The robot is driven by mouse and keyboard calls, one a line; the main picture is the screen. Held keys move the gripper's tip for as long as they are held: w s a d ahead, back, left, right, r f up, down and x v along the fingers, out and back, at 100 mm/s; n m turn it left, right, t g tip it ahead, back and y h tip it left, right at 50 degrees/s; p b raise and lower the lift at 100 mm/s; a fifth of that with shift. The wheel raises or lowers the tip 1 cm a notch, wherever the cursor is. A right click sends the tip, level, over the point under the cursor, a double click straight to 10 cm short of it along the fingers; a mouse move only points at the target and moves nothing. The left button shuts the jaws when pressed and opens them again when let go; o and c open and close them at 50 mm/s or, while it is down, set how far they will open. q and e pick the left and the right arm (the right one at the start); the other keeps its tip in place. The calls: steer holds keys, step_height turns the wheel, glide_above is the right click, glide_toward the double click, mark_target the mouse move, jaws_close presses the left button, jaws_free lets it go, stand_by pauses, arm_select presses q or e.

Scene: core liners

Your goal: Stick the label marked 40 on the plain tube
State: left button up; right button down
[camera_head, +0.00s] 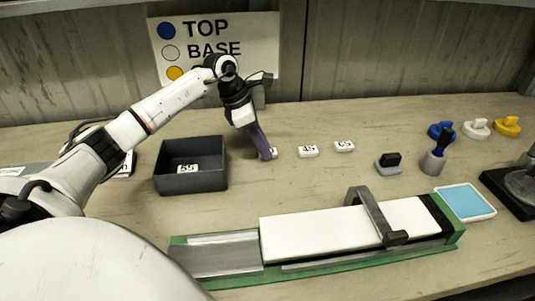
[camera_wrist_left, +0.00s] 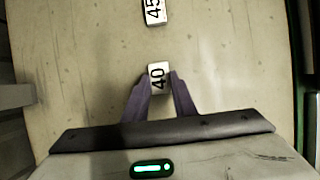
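The label marked 40 (camera_wrist_left: 159,77) is a small white block with black digits. It lies between the fingertips of my left gripper (camera_wrist_left: 159,82), which press close on both its sides with no clear gap. In the head view my left gripper (camera_head: 266,155) points down at the bench and covers most of this label (camera_head: 274,152). A long plain white piece (camera_head: 310,231), which looks like the plain tube, lies in a green cradle (camera_head: 360,262) at the front, under a grey bar (camera_head: 375,216). My right gripper is not in view.
Labels 45 (camera_head: 308,151) and 65 (camera_head: 344,146) lie right of my left gripper. A dark bin (camera_head: 191,188) holds a label marked 55 (camera_head: 187,169). A blue pad (camera_head: 467,203), a dark-topped block (camera_head: 389,163) and coloured caps (camera_head: 476,128) stand at right. A sign (camera_head: 214,48) stands behind.

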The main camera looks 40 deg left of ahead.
arm_select(q)
steer(key=shift+c, duration=1.4)
steer(key=shift+r+p, duration=2.35)
steer(key=shift+r, duration=0.65)
